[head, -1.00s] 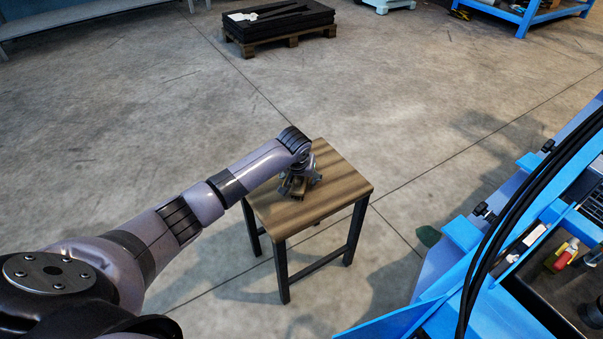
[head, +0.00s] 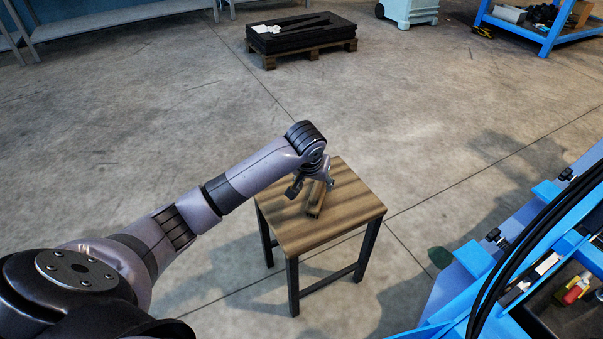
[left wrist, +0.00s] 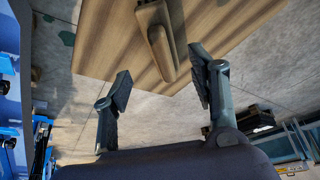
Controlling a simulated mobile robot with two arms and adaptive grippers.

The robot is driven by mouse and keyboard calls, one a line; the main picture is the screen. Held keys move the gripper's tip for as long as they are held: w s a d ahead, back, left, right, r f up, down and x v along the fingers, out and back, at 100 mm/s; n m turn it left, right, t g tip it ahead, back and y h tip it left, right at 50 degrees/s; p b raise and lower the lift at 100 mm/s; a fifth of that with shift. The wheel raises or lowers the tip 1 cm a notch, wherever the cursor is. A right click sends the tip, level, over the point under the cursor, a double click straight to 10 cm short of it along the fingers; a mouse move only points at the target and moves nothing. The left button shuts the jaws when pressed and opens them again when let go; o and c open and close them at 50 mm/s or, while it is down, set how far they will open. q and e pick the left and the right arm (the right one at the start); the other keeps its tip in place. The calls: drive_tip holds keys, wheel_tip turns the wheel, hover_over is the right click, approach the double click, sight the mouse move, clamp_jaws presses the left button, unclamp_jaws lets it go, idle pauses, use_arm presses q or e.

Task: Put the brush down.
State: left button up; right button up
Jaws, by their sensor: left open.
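The brush (head: 315,198) lies on the wooden top of a small table (head: 345,215). In the left wrist view the brush (left wrist: 161,45) shows as a wooden handle with a wider part at the picture's top edge, where it is cut off. My left gripper (head: 313,188) is just above the brush in the head view. In the left wrist view its two fingers (left wrist: 160,88) are spread wide, with nothing between their tips. The brush appears apart from both fingers. My right gripper is in neither view.
A blue metal frame (head: 480,258) with black cables stands close at the right. A pallet with black sheets (head: 300,38) lies on the floor at the back. The floor around the table's left and far sides is clear.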

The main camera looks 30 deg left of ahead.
use_arm(q)
drive_tip(key=s+d+f+m+h, duration=0.1)
drive_tip(key=s+d+f+m, duration=0.1)
drive_tip(key=s+d+f, duration=0.5)
drive_tip(key=s+f+m, duration=0.1)
drive_tip(key=s+f, duration=0.3)
drive_tip(key=s, duration=0.4)
drive_tip(key=s+d+f+m+g, duration=0.1)
drive_tip(key=s+f, duration=0.4)
drive_tip(key=s, duration=0.3)
drive_tip(key=s+d+f, duration=0.1)
drive_tip(key=s+f, duration=0.3)
drive_tip(key=s, duration=0.4)
drive_tip(key=shift+d+f+m, duration=0.15)
drive_tip(key=shift+d+m, duration=0.1)
drive_tip(key=shift+m, duration=0.15)
drive_tip(key=shift+s, duration=0.1)
drive_tip(key=shift+g, duration=0.3)
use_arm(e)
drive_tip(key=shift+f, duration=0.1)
